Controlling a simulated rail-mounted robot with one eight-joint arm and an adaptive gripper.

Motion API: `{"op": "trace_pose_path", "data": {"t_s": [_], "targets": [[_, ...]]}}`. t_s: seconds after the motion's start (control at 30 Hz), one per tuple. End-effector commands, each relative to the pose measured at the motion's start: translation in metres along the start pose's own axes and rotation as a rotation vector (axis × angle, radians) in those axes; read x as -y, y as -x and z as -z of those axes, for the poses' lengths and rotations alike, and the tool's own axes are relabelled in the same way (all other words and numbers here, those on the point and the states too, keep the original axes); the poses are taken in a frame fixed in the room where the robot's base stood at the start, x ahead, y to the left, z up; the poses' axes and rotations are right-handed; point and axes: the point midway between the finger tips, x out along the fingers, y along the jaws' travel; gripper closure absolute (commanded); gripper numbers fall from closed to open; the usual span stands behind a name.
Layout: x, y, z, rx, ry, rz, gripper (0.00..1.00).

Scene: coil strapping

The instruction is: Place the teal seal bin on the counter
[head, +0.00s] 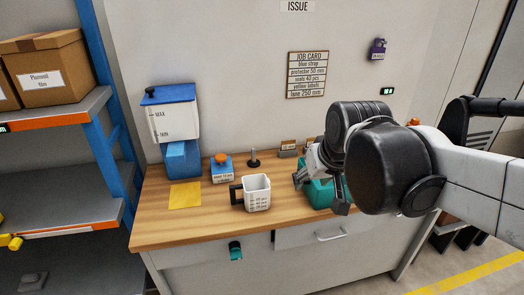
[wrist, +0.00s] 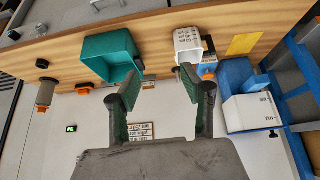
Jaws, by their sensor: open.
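The teal seal bin (head: 316,197) sits on the wooden counter (head: 222,222) at its right part, partly hidden by my gripper (head: 320,192) in the head view. In the wrist view, which looks upside down, the open-topped teal bin (wrist: 97,71) appears empty and stands on the counter (wrist: 150,28), left of my fingers. My gripper (wrist: 160,84) is open with nothing between its fingers. In the wrist view the left fingertip overlaps the bin's edge; I cannot tell whether they touch.
A white measuring cup (head: 257,192) with a black handle stands left of the bin. Behind it are a small blue box (head: 221,172) and a black post (head: 254,160). A blue-white dispenser (head: 171,120) and yellow sheet (head: 185,194) are further left. The counter's front left is clear.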

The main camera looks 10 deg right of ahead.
Motion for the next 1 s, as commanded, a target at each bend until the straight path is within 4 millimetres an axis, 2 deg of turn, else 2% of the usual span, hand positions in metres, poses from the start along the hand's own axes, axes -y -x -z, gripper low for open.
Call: {"op": "trace_pose_path", "data": {"t_s": [0.03, 0.2, 0.4, 0.53, 0.87, 1.0], "targets": [[0.005, 0.007, -0.014, -0.008, 0.002, 0.002, 0.58], [0.016, 0.021, -0.054, -0.04, -0.001, 0.007, 0.58], [0.023, 0.028, -0.086, -0.066, -0.003, 0.011, 0.58], [0.025, 0.029, -0.094, -0.073, -0.005, 0.013, 0.58], [0.025, 0.029, -0.095, -0.075, -0.005, 0.013, 0.58], [0.025, 0.019, -0.101, -0.074, -0.005, 0.013, 0.58]]}}
